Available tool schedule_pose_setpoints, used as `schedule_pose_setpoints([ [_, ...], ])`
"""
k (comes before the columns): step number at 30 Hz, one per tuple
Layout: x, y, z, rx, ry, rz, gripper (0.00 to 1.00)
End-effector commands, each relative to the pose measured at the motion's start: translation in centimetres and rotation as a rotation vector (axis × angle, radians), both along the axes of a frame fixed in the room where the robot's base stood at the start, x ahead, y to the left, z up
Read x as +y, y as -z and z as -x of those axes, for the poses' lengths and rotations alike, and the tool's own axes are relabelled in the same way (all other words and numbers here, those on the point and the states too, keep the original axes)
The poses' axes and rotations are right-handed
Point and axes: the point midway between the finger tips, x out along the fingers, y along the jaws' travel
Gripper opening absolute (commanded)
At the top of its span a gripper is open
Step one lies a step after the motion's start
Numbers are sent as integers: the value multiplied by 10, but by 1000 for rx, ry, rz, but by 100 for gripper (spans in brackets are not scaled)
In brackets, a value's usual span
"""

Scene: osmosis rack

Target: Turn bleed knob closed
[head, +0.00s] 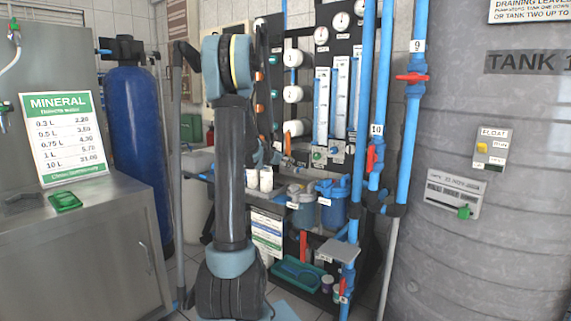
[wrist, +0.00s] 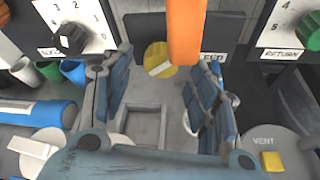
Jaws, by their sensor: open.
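The bleed knob is a round yellow knob (wrist: 160,60) with a pale bar across it, in the wrist view. It sits on a dark plate beside a label ending in "EED", partly covered by an orange upright piece. My gripper (wrist: 161,85) is open and empty, with one blue-grey finger on either side below the knob. The knob shows beyond the gap between the fingers; I cannot tell the exact distance, and no contact shows. In the head view my arm hides much of the rack front, and I cannot pick out the knob there.
The orange upright piece (wrist: 187,30) stands at the top centre. A black dial (wrist: 70,38) is at left and a green return knob (wrist: 312,32) at right. A yellow vent knob (wrist: 272,161) is lower right. Blue pipes (head: 405,130) stand right of the rack.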

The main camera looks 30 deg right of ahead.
Motion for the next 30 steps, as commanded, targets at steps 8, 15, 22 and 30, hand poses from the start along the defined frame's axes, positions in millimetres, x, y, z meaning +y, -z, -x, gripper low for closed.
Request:
schedule_pose_setpoints([
  [8,-22,10,-12,0,1,-1,54],
  [15,-26,12,-15,0,0,0,54],
  [22,-26,12,-15,0,0,0,41],
  [30,-26,12,-15,-1,-1,0,10],
])
